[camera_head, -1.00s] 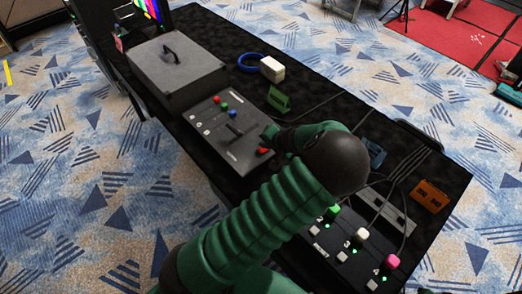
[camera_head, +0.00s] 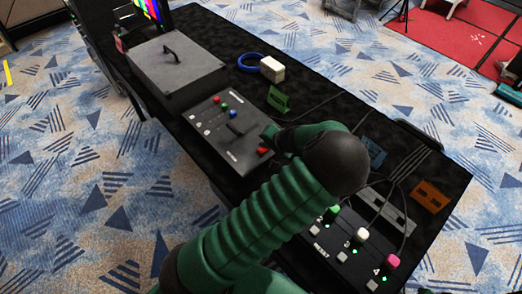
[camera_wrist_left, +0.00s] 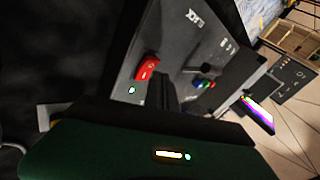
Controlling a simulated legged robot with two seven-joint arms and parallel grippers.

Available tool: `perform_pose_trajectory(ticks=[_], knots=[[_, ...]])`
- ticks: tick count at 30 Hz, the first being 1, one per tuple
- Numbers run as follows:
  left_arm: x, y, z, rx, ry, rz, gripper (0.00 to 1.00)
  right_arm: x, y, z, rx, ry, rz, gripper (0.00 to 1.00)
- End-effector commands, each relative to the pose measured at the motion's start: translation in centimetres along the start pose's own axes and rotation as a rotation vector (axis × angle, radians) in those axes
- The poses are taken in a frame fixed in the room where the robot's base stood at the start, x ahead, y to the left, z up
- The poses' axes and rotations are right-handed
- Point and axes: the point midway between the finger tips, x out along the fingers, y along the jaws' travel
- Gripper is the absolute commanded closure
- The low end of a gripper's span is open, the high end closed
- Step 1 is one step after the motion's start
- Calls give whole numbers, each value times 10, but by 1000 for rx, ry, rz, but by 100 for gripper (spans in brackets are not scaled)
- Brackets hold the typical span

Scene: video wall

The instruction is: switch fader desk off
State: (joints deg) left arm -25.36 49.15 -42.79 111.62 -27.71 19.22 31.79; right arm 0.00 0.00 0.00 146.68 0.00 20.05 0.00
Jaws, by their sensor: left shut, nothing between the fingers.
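The grey sloped panel (camera_head: 212,118) with a black lever and red, green and blue knobs looks like the fader desk. Its red rocker switch (camera_head: 264,151) is at the near right edge. In the left wrist view the red switch (camera_wrist_left: 147,68) shows with a lit green light (camera_wrist_left: 131,90) beside it. My left gripper (camera_head: 270,132) is shut and empty, close to the switch at the panel's right end. The wrist view shows its dark fingers (camera_wrist_left: 168,95) just right of the switch; contact cannot be told. My right gripper is not in view.
A grey box (camera_head: 176,66) stands left of the panel. A green bracket (camera_head: 278,99), white block (camera_head: 272,69) and blue ring (camera_head: 250,61) lie behind. Right are a button box with green lights (camera_head: 344,256), cables and an orange block (camera_head: 431,196).

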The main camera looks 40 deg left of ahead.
Motion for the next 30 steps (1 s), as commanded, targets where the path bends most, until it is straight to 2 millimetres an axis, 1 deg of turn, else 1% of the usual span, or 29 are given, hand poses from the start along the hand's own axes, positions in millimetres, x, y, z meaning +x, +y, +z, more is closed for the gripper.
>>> perform_pose_trajectory(ticks=[7,30], knots=[[5,4,4,1,0,0,100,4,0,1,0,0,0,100],[9,6,8,0,0,0,100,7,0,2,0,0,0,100]])
